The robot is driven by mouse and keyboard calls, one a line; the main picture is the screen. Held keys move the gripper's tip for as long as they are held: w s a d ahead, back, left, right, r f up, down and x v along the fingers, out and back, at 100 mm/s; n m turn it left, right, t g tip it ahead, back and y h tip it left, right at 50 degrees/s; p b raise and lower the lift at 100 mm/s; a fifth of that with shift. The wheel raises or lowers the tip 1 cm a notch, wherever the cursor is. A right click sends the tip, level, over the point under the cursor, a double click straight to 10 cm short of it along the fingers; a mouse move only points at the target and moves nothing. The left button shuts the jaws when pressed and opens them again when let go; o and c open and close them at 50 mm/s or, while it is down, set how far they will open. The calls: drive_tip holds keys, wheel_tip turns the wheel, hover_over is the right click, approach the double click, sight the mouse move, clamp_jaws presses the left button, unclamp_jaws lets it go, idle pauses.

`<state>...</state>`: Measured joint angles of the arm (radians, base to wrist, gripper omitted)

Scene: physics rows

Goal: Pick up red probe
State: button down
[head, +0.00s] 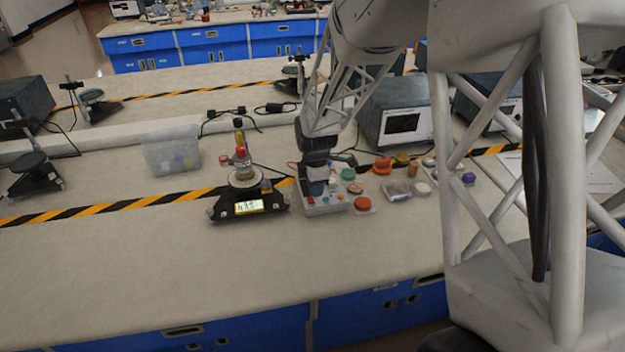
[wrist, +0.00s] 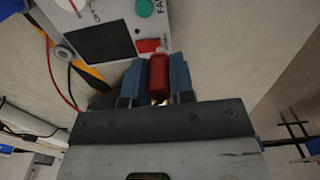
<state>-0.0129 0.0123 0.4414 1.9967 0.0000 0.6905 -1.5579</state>
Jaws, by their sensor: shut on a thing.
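The red probe (wrist: 159,72) shows in the wrist view, upright in the picture between two blue fingers. My gripper (wrist: 157,84) is shut on it, with a finger on either side. In the head view my gripper (head: 317,182) is low over a light grey box (head: 322,210) with small coloured parts on top. The probe cannot be made out in the head view. I cannot tell whether its tip touches anything.
A scale with a lit display (head: 249,206) and stacked items stands left of the box. A clear bin (head: 172,152) is further left. A dark instrument (head: 398,115) stands behind right. A red disc (head: 362,203) lies close right. The front bench is clear.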

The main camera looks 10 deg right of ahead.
drive_tip(key=shift+s, duration=0.6)
drive_tip(key=shift+w, duration=0.1)
idle(0.3)
